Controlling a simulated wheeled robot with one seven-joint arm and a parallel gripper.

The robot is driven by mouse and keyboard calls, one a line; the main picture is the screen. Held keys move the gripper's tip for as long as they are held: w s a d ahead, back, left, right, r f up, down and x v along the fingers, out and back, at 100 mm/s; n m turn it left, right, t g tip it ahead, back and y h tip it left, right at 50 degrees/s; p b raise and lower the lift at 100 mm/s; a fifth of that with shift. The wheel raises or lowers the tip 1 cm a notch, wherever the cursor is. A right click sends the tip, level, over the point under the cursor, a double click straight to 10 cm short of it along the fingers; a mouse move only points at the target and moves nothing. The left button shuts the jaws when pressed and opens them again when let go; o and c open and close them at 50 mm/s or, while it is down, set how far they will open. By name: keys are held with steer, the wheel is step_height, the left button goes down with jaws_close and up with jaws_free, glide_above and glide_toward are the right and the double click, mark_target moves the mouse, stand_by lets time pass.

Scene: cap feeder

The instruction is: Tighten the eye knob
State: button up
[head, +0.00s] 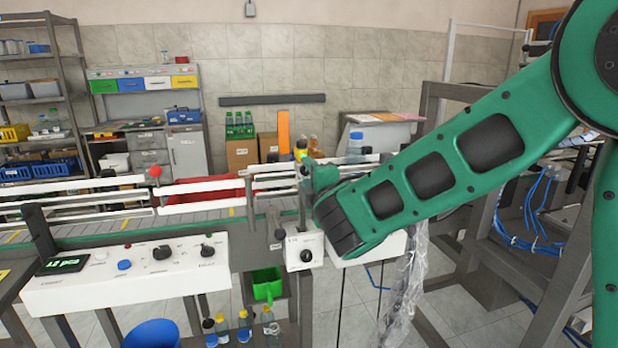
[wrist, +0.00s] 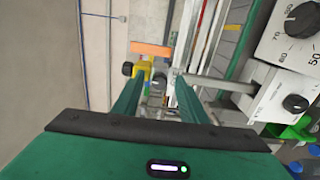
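A yellow block with a round black knob (wrist: 128,69) on its left side shows in the wrist view, beyond the tips of my fingers; this looks like the eye knob. In the head view my arm hides most of the gripper.
White guide rails (head: 200,192) run along the conveyor (head: 110,232) beside the gripper. A small white control box (head: 305,251) and a larger control panel (head: 128,275) are on its front. An orange bar (head: 284,131) stands behind. Clear plastic wrap (head: 408,285) hangs below my arm.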

steer(key=v, duration=1)
steer(key=shift+s+d, duration=0.15)
steer(key=shift+s, duration=0.1)
